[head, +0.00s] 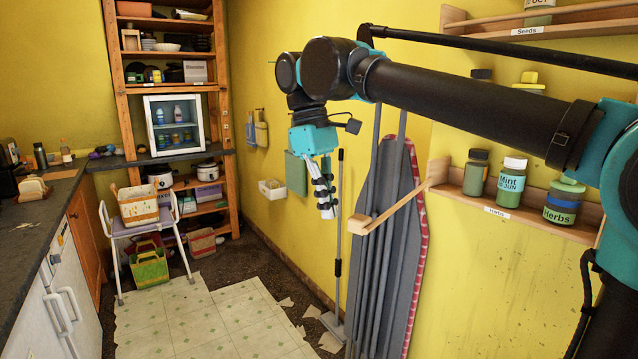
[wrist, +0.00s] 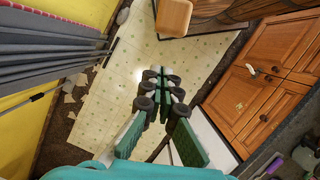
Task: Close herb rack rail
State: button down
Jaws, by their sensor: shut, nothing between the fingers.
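The herb rack (head: 487,210) is a wooden wall shelf labelled "Herbs" at the right in the head view. Its wooden rail (head: 400,205) stands swung out from the rack's left end. The rail ends in a thicker block (head: 359,223). My gripper (head: 326,208) is left of the rail's end in the head view, pointing down, with a visible gap between. Its fingers are together and empty in the wrist view (wrist: 163,88).
Jars stand on the rack, including a Mint jar (head: 511,182) and a Herbs jar (head: 564,202). An ironing board (head: 400,260) leans on the wall behind the rail. The Seeds shelf (head: 560,22) is above. The tiled floor (head: 210,315) is mostly clear.

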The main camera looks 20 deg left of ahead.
jog(key=shift+s+d+r, duration=0.1)
jog(key=shift+s+d, duration=0.2)
jog(key=shift+d, duration=0.45)
jog(key=shift+s+d, duration=0.3)
jog(key=shift+d, duration=0.4)
